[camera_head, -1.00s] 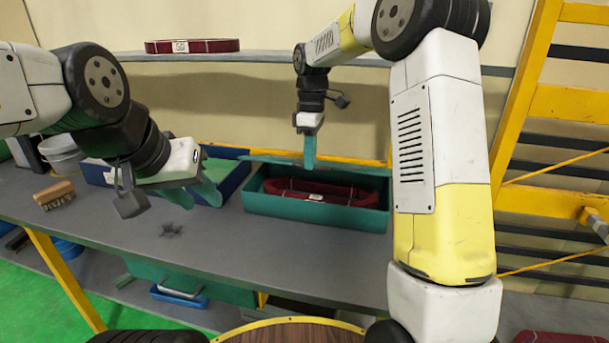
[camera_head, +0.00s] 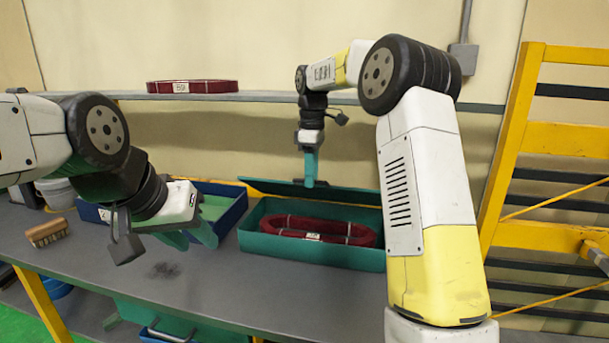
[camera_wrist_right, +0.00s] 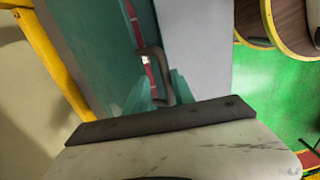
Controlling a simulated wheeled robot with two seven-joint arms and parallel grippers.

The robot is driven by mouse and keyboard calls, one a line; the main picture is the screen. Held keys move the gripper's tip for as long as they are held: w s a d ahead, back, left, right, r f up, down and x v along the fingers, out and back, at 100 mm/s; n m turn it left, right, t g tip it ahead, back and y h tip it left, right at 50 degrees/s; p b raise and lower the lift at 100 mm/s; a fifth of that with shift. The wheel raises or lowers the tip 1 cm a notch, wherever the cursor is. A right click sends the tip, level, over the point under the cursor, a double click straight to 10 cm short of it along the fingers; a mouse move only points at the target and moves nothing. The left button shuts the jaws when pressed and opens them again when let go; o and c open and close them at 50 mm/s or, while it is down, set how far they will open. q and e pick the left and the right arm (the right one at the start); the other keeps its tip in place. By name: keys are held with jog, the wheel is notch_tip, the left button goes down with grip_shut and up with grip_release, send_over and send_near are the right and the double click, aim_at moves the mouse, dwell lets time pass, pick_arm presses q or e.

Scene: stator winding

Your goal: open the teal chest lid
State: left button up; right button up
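The teal chest (camera_head: 300,252) stands on the grey bench with a dark red coil (camera_head: 318,230) inside. Its teal lid (camera_head: 345,195) is raised above the back of the chest and looks like a thin strip, nearly edge-on. My right gripper (camera_head: 310,184) reaches down to the lid. In the right wrist view its fingers (camera_wrist_right: 160,88) sit on both sides of a brownish-grey handle (camera_wrist_right: 152,51), apparently gripping it; the lid (camera_wrist_right: 95,45) fills the left there. My left gripper (camera_head: 190,240) is open and empty, left of the chest above the bench.
A blue bin (camera_head: 232,214) stands left of the chest, behind my left gripper. A brush (camera_head: 47,232) lies at the bench's left. A shelf above carries another red coil (camera_head: 192,87). A yellow rack (camera_head: 550,137) stands at right. The bench front is clear.

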jog(key=shift+o, duration=0.4)
jog(key=shift+d, duration=0.1)
jog(key=shift+r, duration=0.1)
notch_tip(320, 180, up, 8)
jog(key=shift+w, duration=0.15)
jog(key=shift+c, duration=0.4)
